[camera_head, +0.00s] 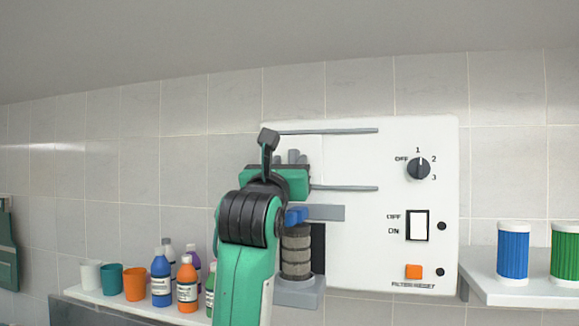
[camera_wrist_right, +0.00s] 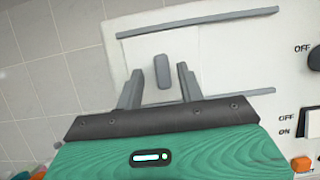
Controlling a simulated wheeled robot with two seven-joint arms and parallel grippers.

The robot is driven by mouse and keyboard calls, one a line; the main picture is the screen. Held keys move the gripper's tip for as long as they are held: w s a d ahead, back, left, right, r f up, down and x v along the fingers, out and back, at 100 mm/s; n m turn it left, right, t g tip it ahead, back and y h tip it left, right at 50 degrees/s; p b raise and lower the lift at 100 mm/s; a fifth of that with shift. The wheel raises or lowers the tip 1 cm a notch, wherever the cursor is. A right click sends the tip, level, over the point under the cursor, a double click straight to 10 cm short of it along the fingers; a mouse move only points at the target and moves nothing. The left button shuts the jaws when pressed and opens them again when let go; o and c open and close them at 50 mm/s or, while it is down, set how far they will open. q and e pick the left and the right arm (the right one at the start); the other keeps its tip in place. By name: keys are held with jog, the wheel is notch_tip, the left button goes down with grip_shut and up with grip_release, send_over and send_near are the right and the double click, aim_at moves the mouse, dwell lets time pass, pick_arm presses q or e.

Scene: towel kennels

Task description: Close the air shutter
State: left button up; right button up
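The air shutter's pale sliding panel (camera_wrist_right: 150,48) sits between two grey horizontal rails on the white control box (camera_head: 375,240). Its upright grey handle (camera_wrist_right: 162,71) shows in the right wrist view. My right gripper (camera_wrist_right: 159,82) is open, one finger on either side of the handle, with a visible gap to each finger. In the head view my right gripper (camera_head: 291,157) is in front of the box's left part, between the rails, and hides most of the panel. My left gripper is not in view.
The box carries a dial (camera_head: 418,168), a rocker switch (camera_head: 417,225) and an orange filter button (camera_head: 413,272). A ribbed grey filter cylinder (camera_head: 296,252) stands below my gripper. Bottles and cups line the left shelf (camera_head: 130,302); blue and green canisters stand on the right shelf (camera_head: 520,290).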

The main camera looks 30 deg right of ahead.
jog(key=b+v, duration=0.5)
jog(key=v, duration=0.7)
jog(key=shift+a, duration=0.1)
